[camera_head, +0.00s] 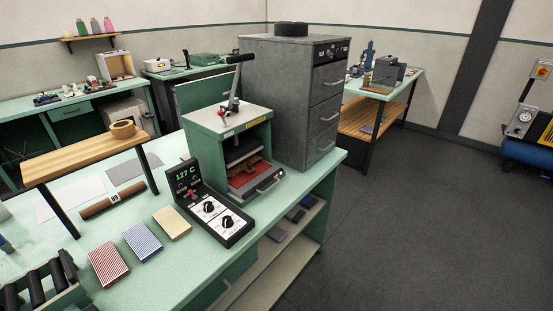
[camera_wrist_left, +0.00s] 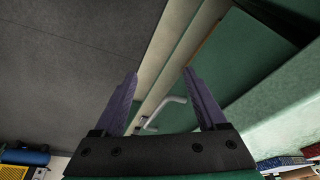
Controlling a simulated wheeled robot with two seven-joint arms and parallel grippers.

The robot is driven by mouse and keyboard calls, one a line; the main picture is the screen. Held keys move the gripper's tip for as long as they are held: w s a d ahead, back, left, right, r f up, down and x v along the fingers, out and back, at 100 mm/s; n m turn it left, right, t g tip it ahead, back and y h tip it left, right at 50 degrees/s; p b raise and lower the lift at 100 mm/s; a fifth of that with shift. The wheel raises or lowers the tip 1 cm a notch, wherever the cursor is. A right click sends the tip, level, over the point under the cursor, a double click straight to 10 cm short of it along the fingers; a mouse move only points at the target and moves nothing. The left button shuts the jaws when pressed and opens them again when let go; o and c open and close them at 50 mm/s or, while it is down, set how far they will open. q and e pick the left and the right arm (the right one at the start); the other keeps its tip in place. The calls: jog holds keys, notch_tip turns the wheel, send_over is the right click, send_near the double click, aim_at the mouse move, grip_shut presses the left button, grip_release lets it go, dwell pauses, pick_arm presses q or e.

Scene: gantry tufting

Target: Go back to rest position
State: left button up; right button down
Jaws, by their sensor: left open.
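My left gripper (camera_wrist_left: 160,74) shows only in the left wrist view. Its two dark purple fingers are apart, with nothing between them. Behind the fingers are the green bench's front with a metal handle (camera_wrist_left: 165,114), and the dark floor (camera_wrist_left: 60,80). Neither of my grippers shows in the head view, and my right gripper is in no view. In the head view a green press (camera_head: 230,128) with a raised lever stands on the green workbench (camera_head: 155,235). A controller (camera_head: 213,206) reading 127 C stands beside it.
Red, blue and yellow striped blocks (camera_head: 108,263) lie on the bench near a brown roll (camera_head: 113,200). A wooden riser (camera_head: 85,160) holds a tape ring (camera_head: 123,129). A grey drawer cabinet (camera_head: 290,95) stands behind the press. Open floor (camera_head: 420,220) lies to the right.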

pick_arm(q)
jog(key=s+f+g+b, duration=0.1)
jog(key=s+f+b, duration=0.1)
jog(key=f, duration=1)
jog(key=s+f+b, duration=0.2)
jog(key=s+f, duration=0.1)
jog(key=f, duration=0.8)
jog(key=s+a+f+g+b, duration=0.1)
jog(key=s+a+f+b, duration=0.2)
jog(key=s+f, duration=1.2)
jog(key=shift+b, duration=0.4)
jog(key=shift+a+f, duration=0.1)
jog(key=shift+a, duration=0.05)
